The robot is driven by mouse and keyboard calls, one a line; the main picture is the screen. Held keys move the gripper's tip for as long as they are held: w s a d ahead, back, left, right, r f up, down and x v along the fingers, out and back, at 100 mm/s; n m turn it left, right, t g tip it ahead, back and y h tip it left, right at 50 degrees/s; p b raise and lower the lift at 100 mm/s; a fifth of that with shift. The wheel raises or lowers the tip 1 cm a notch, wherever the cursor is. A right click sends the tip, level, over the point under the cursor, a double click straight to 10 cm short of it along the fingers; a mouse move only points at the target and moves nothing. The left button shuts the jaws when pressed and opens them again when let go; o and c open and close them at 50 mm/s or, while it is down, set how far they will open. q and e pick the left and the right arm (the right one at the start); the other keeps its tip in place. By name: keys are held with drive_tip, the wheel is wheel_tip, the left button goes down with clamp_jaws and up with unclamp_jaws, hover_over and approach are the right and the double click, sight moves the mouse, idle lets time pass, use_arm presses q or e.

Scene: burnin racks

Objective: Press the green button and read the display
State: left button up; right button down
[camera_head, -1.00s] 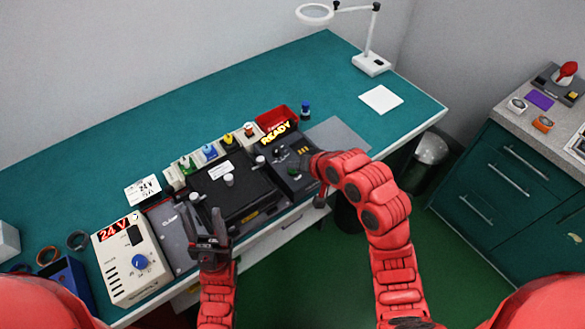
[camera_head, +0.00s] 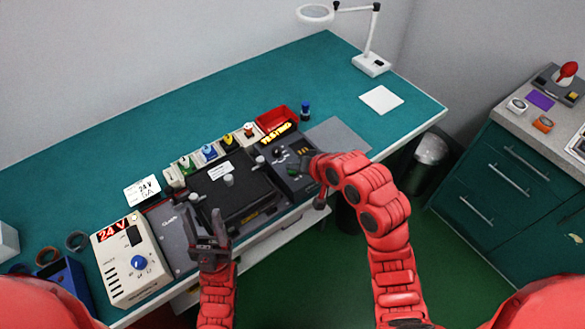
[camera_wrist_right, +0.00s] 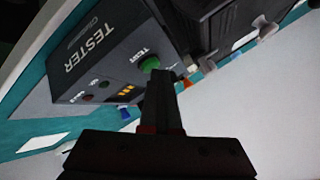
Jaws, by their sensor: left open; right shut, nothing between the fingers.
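The green button (camera_wrist_right: 149,64) sits on the sloped face of the dark tester box (camera_wrist_right: 105,45) in the right wrist view. In the head view the tester (camera_head: 285,160) stands at the right end of the equipment row. My left gripper (camera_head: 204,226) is open and empty over the front of the equipment.
A black fixture (camera_head: 237,196) stands left of the tester. A power supply (camera_head: 132,262) reading 24 V is further left. A red bin (camera_head: 276,119) and a blue-capped bottle (camera_head: 305,111) are behind the tester.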

sight(295, 176)
drive_tip(key=shift+r+p, duration=0.3)
drive_tip(key=shift+r, duration=0.45)
drive_tip(key=shift+r, duration=0.15)
wheel_tip(295, 176, up, 5)
drive_tip(key=shift+f+p, duration=0.15)
drive_tip(key=shift+p, duration=1.1)
drive_tip(key=shift+s, duration=0.1)
